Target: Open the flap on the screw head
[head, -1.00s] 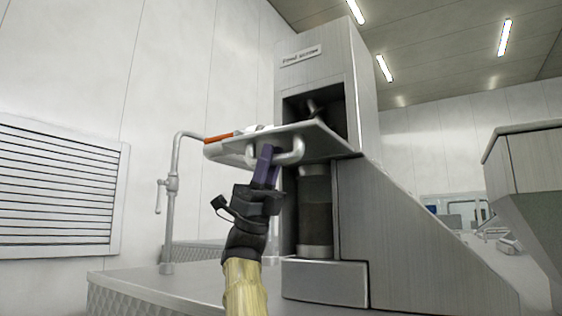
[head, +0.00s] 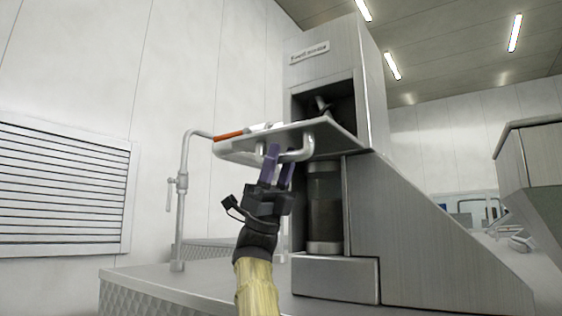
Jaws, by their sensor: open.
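The flap (head: 340,137) on the grey screw head housing (head: 336,60) is folded down and stands out roughly level from the front of the opening. The opening (head: 341,104) behind it is uncovered, and part of a metal screw shows inside. A bent bar handle (head: 308,150) hangs under the flap. My gripper (head: 278,166) is just below the flap, by the handle, with its two purple fingers pointing up and apart. Nothing shows between the fingers. Whether a finger touches the handle I cannot tell.
A pipe with a tap (head: 180,205) stands left on the metal counter (head: 190,280). A steel hopper (head: 535,175) stands at right.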

